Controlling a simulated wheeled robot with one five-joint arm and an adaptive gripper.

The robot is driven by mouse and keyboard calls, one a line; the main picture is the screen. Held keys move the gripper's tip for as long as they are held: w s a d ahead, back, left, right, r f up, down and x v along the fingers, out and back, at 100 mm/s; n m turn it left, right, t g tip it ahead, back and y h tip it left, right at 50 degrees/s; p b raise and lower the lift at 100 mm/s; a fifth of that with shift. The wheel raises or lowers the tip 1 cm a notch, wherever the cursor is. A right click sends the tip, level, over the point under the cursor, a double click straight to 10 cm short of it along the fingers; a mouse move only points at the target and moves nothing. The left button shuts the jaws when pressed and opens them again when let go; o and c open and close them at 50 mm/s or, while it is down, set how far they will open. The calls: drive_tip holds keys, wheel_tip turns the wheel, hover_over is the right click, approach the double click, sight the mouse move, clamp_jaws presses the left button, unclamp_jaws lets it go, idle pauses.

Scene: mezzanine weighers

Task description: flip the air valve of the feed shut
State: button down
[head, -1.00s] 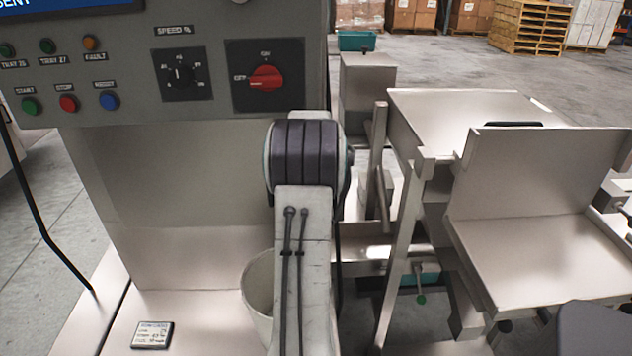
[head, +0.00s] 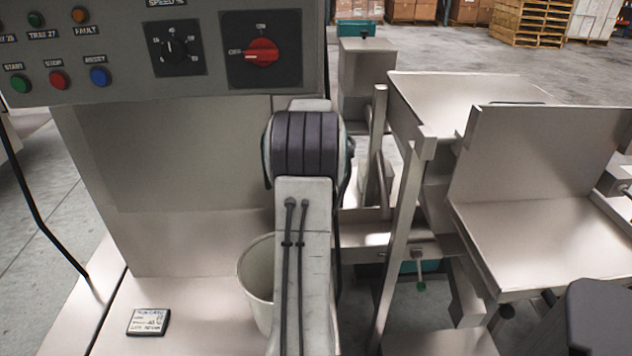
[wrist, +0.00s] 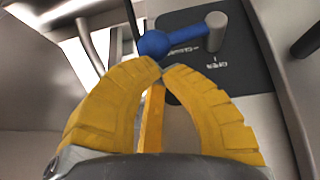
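In the wrist view a lever with a blue ball end (wrist: 153,44) runs right to a grey round pivot (wrist: 215,30) on a dark plate (wrist: 228,48). I take this to be the air valve. The plate's small lettering is upside down and hard to read. My gripper (wrist: 163,67) has two yellow fingers curved together, tips almost meeting just below the ball. The ball shows beyond the tips, not between them; whether they touch it I cannot tell. The gripper and this valve are not visible in the head view, where my arm blocks the middle.
A control panel (head: 120,82) with a red rotary switch (head: 262,52) stands at the upper left. A pale bucket (head: 257,280) stands beside my arm. Metal trays (head: 540,235) and frame posts (head: 400,240) crowd the right. A small card (head: 148,322) lies at the lower left.

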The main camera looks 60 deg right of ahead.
drive_tip(key=shift+s+d+f+b, duration=0.15)
drive_tip(key=shift+s+f+b, duration=0.1)
drive_tip(key=shift+f+b, duration=0.25)
drive_tip(key=shift+r, duration=0.3)
drive_tip(key=shift+r+p, duration=0.7)
